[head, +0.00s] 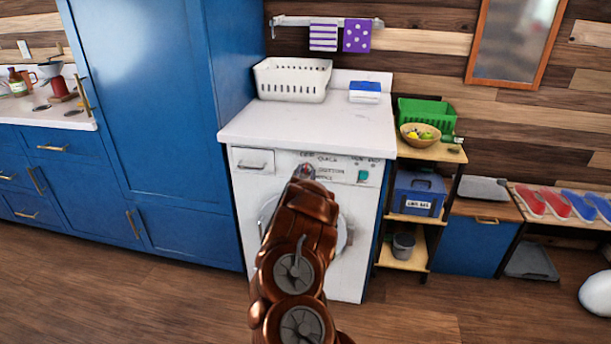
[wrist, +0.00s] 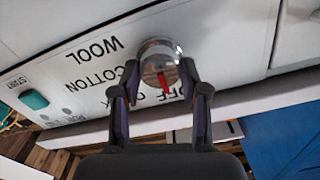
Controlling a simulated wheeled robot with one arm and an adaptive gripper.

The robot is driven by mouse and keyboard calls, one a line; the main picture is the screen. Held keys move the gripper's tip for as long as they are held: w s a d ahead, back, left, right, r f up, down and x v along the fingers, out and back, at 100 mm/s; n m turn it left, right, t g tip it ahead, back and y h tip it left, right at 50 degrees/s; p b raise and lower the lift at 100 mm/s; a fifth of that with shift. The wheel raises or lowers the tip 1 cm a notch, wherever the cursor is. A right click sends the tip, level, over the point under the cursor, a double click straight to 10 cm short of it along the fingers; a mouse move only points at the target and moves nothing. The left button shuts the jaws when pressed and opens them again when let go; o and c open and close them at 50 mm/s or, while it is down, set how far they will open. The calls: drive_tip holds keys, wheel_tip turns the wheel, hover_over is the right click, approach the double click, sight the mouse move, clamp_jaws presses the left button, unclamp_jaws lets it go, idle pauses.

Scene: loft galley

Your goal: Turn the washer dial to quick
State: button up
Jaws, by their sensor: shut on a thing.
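The washer (head: 255,215) is white and stands in the middle of the head view. In the wrist view, which shows the panel upside down, the pointer aims down, near the partly hidden OFF lettering. The QUICK lettering beside it is mostly covered by a finger; COTTON and WOOL are readable. My gripper (wrist: 160,70) is shut on the dial, one finger on each side. In the head view my gripper (head: 305,173) is at the panel and my arm covers much of the washer door.
A teal start button (head: 363,176) is right of the dial, and a detergent drawer (head: 252,160) is left. A white basket (head: 292,80) and a blue-white box (head: 365,91) stand on top. A shelf with a blue bin (head: 419,194) stands right; tall blue cabinets (head: 150,120) left.

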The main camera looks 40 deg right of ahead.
drive_tip(key=m+b, duration=0.1)
drive_tip(key=b, duration=0.2)
drive_tip(key=shift+f+m, duration=0.3)
drive_tip(key=shift+f, duration=0.1)
drive_tip(key=m+b, duration=0.3)
drive_tip(key=b, duration=0.3)
drive_tip(key=shift+m+b, duration=0.3)
drive_tip(key=shift+b, duration=0.1)
drive_tip(key=m+b, duration=0.3)
drive_tip(key=b, duration=0.1)
drive_tip(key=shift+s+r, duration=0.1)
drive_tip(key=shift+r, duration=0.05)
drive_tip(key=shift+d+r+b, duration=0.1)
drive_tip(key=shift+b, duration=0.4)
drive_tip(key=o, duration=1.1)
drive_tip(key=shift+o, duration=0.2)
drive_tip(key=v, duration=1.2)
